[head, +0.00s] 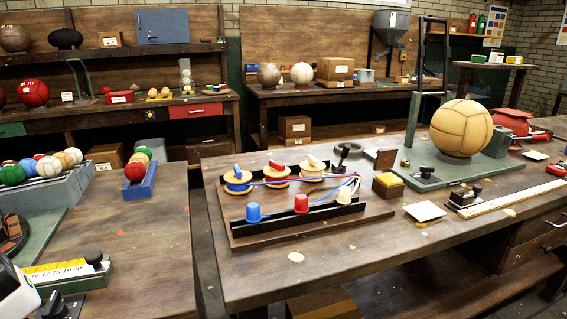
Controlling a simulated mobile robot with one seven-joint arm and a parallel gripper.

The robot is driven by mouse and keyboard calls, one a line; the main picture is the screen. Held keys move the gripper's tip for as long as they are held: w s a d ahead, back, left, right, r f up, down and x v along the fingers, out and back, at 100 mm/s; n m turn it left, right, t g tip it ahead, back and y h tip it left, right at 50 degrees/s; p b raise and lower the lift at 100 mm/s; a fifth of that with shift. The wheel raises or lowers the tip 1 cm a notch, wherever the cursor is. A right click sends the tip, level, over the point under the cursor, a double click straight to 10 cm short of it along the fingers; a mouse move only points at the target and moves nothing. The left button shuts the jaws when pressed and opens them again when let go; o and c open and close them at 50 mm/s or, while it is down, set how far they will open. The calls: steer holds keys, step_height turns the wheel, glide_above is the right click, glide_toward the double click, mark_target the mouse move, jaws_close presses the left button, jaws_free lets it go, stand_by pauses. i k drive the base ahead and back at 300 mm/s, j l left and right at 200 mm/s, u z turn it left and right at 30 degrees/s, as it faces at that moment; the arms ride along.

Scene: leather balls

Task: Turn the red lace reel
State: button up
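The red lace reel (277,174) is the middle of three wooden reels on a brown board (245,234) on the central workbench. It has pale round flanges and a red bar-shaped handle on top. The blue lace reel (238,187) is to its left and the white lace reel (313,175) to its right. Red and blue laces run right from the reels towards a small post. I see no gripper that I can make out.
A tan ball (461,128) sits on a green stand at the right of the bench. A small brass-coloured box (388,185) and a black-handled stamp (343,154) stand near the board. The bench front (320,260) is mostly clear. A gap separates it from the left bench (150,240).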

mark_target(275, 171)
steer(key=k+j+z, duration=0.2)
steer(key=j, duration=0.25)
steer(key=j+z, duration=0.25)
steer(key=j, duration=0.2)
steer(key=k+j+z, duration=0.2)
steer(key=j, duration=0.2)
steer(key=i+j+z, duration=0.1)
steer(key=i+j, duration=0.3)
steer(key=i, duration=0.55)
